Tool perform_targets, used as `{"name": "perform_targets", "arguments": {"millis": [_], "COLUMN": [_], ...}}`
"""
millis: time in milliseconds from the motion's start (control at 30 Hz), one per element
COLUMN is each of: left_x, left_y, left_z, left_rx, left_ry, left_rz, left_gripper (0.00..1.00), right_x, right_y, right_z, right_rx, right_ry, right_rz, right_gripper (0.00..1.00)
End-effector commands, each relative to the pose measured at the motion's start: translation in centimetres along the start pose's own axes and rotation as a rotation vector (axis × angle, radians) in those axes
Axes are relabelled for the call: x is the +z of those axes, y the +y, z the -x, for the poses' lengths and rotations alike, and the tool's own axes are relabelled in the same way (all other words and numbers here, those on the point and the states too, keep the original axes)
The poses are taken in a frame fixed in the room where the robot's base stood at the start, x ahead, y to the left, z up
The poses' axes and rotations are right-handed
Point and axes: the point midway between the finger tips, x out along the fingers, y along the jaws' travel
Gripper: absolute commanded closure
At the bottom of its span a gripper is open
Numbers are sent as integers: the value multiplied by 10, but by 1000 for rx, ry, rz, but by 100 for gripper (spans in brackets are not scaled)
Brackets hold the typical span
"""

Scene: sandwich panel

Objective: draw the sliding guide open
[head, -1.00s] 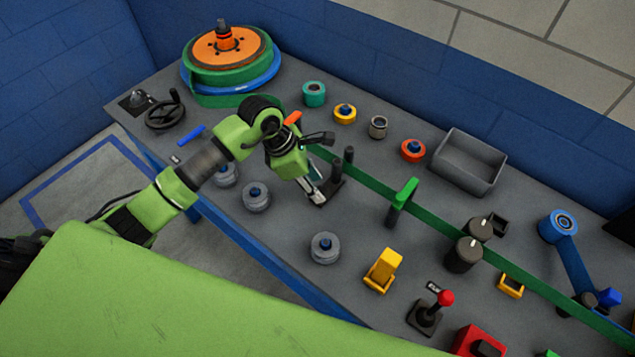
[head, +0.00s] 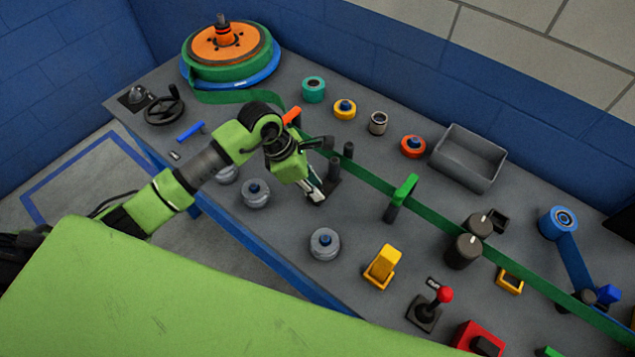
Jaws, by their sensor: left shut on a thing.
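The sliding guide looks to be the dark piece with upright posts (head: 335,169) beside my left gripper in the head view; its lower part is partly hidden by the hand. My left gripper (head: 316,196) points down at the panel, shut on a low part of this piece, though the contact itself is hard to see. A green strip (head: 375,183) runs past the posts to the lower right. Another part of the strip leaves the green reel (head: 201,71) at the back left and passes behind my arm. My right gripper is not in view.
A green-topped post (head: 404,190) and dark rollers (head: 463,250) stand along the strip. Grey knobs (head: 325,243) and a yellow block (head: 382,267) are in front. A grey open bin (head: 468,158) is at the back.

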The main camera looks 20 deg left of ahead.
Motion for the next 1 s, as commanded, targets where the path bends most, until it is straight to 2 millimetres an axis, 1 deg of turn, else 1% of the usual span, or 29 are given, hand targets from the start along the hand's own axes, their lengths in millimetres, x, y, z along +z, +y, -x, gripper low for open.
{"name": "perform_targets", "arguments": {"millis": [33,67,300,333,400,767,867,967,1000], "left_x": [-6,-6,-6,-6,-6,-5,-6,-6,-6], "left_y": [-4,-5,-7,-7,-7,-6,-5,-5,-5], "left_z": [0,1,2,2,2,4,12,29,38], "left_rx": [-1,-1,-6,-6,-7,-3,-1,1,2], "left_ry": [6,5,5,6,6,3,3,4,4], "left_rz": [-3,-2,0,0,0,0,-1,-2,-2], "left_gripper": [100,100,100,77,63,63,63,63,63], "right_x": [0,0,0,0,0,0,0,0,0], "right_y": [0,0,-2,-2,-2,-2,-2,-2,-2], "right_z": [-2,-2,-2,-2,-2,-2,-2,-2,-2], "right_rx": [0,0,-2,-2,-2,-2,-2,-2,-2], "right_ry": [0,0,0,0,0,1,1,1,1], "right_rz": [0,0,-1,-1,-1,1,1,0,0], "right_gripper": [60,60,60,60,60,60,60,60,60]}}
